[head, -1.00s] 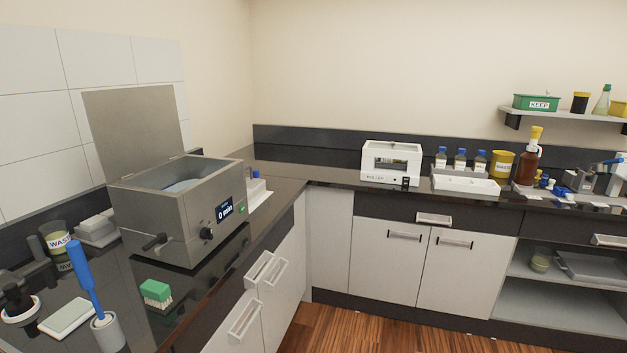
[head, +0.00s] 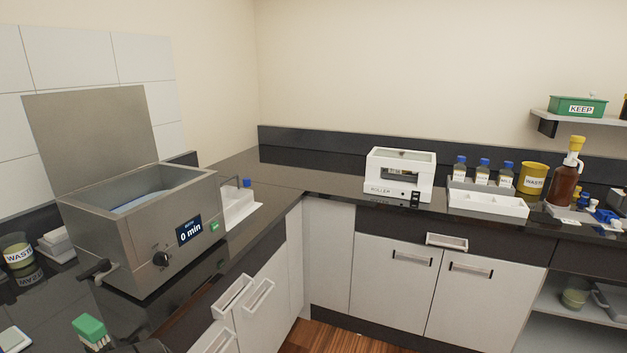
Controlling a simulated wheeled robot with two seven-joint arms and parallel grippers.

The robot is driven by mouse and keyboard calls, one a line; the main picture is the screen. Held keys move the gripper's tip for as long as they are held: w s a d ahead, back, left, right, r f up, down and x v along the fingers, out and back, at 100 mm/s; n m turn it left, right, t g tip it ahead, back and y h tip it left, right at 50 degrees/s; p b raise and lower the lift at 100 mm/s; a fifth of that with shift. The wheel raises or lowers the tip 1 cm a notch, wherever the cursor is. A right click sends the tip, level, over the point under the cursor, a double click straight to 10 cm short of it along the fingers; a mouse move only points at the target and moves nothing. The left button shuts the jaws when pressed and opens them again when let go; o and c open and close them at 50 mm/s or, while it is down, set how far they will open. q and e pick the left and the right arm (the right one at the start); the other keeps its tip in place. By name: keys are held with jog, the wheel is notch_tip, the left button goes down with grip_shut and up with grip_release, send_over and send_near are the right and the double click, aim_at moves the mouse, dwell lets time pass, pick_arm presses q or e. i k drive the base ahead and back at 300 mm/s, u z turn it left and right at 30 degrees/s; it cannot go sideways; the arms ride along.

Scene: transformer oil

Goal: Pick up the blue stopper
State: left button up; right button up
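Several blue pieces are in view, and I cannot tell which is the stopper. A small blue piece (head: 247,182) shows at the white holder (head: 238,207) behind the metal bath. Small blue parts (head: 606,215) lie among yellow and white ones on the right counter, beside the brown bottle (head: 565,184). Several bottles with blue caps (head: 483,163) stand in a rack on the back counter. Neither of my grippers can be made out. A dark shape at the bottom edge beside the green-topped box is too cut off to identify.
The open metal bath (head: 145,225), reading 0 min, fills the left counter. A white roller machine (head: 400,176), a white tray (head: 488,204) and a yellow waste pot (head: 534,178) stand along the back. The dark counter (head: 275,175) is bare in the corner.

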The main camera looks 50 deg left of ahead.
aim_at(246, 180)
jog(key=z, duration=0.1)
jog(key=i, duration=0.95)
jog(key=u, duration=0.75)
jog(key=i, duration=0.75)
jog(key=u, duration=0.9)
